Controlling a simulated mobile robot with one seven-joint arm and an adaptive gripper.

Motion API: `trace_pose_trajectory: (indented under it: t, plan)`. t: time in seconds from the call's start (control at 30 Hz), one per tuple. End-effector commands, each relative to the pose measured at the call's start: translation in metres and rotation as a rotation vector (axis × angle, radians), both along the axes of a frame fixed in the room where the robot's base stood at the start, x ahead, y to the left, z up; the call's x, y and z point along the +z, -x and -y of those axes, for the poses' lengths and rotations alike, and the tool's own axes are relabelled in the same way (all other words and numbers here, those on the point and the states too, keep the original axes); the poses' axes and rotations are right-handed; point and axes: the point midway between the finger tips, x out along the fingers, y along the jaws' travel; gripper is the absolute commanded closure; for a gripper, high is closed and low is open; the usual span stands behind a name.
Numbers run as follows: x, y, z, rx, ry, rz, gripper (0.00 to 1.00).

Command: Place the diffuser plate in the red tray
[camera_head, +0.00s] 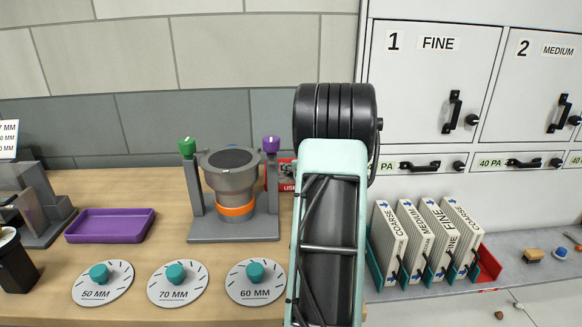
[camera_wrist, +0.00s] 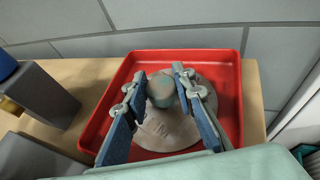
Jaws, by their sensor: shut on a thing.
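In the wrist view, my gripper (camera_wrist: 160,74) is shut on the grey-teal knob (camera_wrist: 166,92) of a round grey diffuser plate (camera_wrist: 172,132). The plate is over the inside of the red tray (camera_wrist: 222,66), within its rim; I cannot tell whether it touches the floor. The lettering on the plate is not readable. In the head view, only the left edge of a red tray (camera_head: 287,187) with a partial "USE" label shows behind my arm. My gripper and the held plate are hidden there.
Three dial plates marked 50 MM (camera_head: 101,292), 70 MM (camera_head: 179,292) and 60 MM (camera_head: 255,290) lie along the front. A grey burner stand (camera_head: 233,232) with green and purple knobs is left of the red tray. A purple tray (camera_head: 109,226) is farther left; filter racks (camera_head: 489,262) are right.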

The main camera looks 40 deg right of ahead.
Motion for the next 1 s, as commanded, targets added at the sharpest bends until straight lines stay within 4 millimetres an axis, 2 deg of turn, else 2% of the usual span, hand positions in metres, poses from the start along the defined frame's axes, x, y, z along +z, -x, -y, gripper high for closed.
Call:
trace_pose_trajectory:
  t: [0.03, 0.2, 0.57, 0.77, 1.0]
  plan:
    - [-0.002, 0.000, 0.000, 0.000, 0.000, 0.000, 0.75]
    - [-0.001, 0.000, 0.000, 0.000, 0.000, 0.000, 0.58]
    - [0.004, 0.000, 0.000, 0.000, 0.000, 0.000, 0.58]
    - [0.015, 0.030, -0.008, -0.004, 0.000, 0.001, 0.58]
    - [0.034, 0.074, -0.022, -0.003, 0.000, 0.000, 0.58]
